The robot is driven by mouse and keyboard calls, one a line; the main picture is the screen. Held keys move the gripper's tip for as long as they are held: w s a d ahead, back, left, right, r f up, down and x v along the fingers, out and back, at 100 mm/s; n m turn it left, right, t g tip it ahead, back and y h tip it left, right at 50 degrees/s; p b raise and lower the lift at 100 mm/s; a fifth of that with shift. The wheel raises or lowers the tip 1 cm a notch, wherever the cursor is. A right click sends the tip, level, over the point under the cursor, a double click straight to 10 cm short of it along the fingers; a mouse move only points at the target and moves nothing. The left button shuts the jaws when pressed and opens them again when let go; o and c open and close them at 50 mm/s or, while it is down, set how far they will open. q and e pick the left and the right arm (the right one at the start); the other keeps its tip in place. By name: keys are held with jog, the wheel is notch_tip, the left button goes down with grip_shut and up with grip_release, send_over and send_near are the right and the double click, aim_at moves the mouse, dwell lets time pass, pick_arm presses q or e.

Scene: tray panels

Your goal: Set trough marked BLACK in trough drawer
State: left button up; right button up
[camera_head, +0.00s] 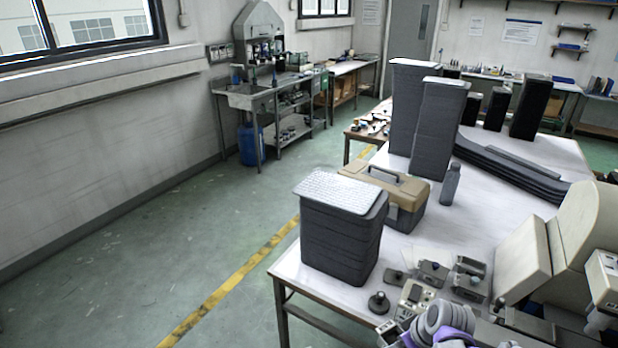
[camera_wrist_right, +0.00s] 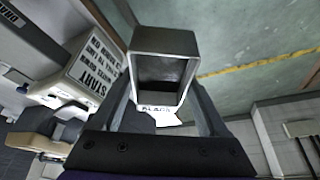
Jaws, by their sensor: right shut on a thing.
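In the right wrist view, my right gripper (camera_wrist_right: 163,98) is shut on a dark grey, open-ended trough (camera_wrist_right: 165,42). The trough sits between the two fingers, and its hollow inside faces the camera. A white label on its near lower edge carries partly covered lettering that looks like BLACK. A grey panel (camera_wrist_right: 40,36) at the upper left carries a partly cut-off label that seems to begin with DRAW; I cannot tell whether it is the trough drawer. I cannot make out the held trough in the head view. My left gripper is not in view.
A white panel marked START (camera_wrist_right: 92,72) stands left of the held trough. In the head view, the table (camera_head: 425,240) carries tall dark stacks (camera_head: 440,125), a lower stack (camera_head: 342,235), a tan toolbox (camera_head: 400,195) and a grey bottle (camera_head: 450,185). Open floor lies left of the table.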

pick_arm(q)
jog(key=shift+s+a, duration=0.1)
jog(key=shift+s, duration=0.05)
pick_arm(e)
jog(key=w+a+f+m+h, duration=0.2)
jog(key=a+f+m, duration=0.2)
jog(key=f+m, duration=0.1)
jog(key=shift+w+a+f+m+t, duration=0.2)
jog(key=shift+a+f+m+t, duration=0.1)
jog(key=shift+f+m, duration=0.1)
